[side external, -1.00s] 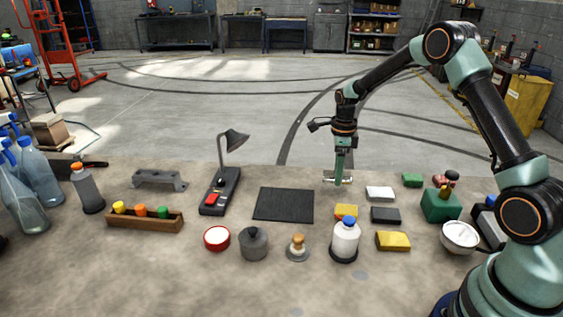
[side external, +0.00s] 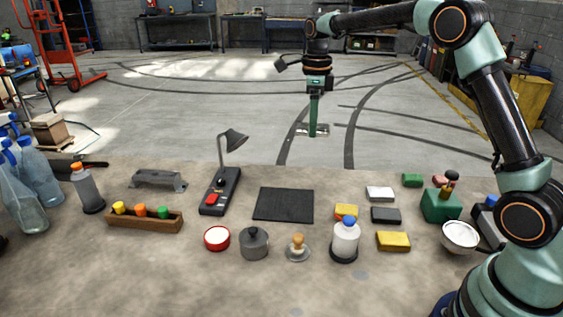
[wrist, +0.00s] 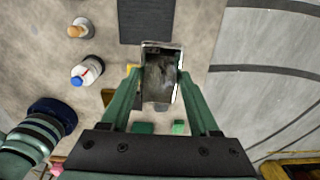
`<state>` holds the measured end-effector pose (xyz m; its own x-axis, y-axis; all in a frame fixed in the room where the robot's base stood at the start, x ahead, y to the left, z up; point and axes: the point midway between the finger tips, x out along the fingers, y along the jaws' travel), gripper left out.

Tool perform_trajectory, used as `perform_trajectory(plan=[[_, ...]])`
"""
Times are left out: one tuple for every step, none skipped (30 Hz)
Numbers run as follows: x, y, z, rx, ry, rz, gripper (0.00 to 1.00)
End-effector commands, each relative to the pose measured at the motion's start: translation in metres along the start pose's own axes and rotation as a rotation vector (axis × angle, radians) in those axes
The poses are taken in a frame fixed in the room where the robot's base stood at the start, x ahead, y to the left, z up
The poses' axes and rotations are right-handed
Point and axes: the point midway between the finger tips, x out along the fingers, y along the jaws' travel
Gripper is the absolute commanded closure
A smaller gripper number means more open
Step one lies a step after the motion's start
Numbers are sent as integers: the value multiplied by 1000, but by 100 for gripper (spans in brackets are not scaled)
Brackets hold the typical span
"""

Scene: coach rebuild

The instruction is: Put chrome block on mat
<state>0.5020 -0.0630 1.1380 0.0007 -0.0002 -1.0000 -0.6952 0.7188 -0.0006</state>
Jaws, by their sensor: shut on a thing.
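My gripper (side external: 313,131) is shut on the chrome block (wrist: 160,72), a shiny, mirror-like rectangular block held between both fingers. In the side view the chrome block (side external: 319,134) is raised well above the bench, its picture falling against the floor beyond the far edge. The mat (side external: 283,205) is a dark flat rectangle on the bench, bare, appearing below and left of my gripper. In the wrist view the mat (wrist: 145,20) shows just beyond the block, which hides a little of what lies beneath.
A lamp on a black base (side external: 220,190) stands left of the mat. A red-rimmed tin (side external: 217,238), a grey pot (side external: 254,243) and a white bottle (side external: 345,240) stand in front. Yellow, white and dark blocks, a green container (side external: 441,205) and a bowl (side external: 460,237) are at right.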

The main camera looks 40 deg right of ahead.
Motion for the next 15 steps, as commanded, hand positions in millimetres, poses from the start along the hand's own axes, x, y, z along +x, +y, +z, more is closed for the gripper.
perform_trajectory(plan=[[-1,10,18,-11,0,0,100],[-1,15,26,-14,0,0,100],[-1,21,36,-15,-1,-1,100],[-2,25,42,-16,-1,-1,100],[-2,29,47,-16,-1,-1,100],[-2,33,53,-18,0,0,100],[-2,35,57,-17,0,0,100],[-1,38,59,-17,1,1,100],[1,40,62,-18,1,1,100],[4,40,63,-17,1,1,100],[8,41,64,-17,1,2,100],[15,41,64,-16,3,3,100],[22,42,64,-16,3,3,100],[28,42,63,-16,4,4,100],[39,42,63,-16,5,5,100]])
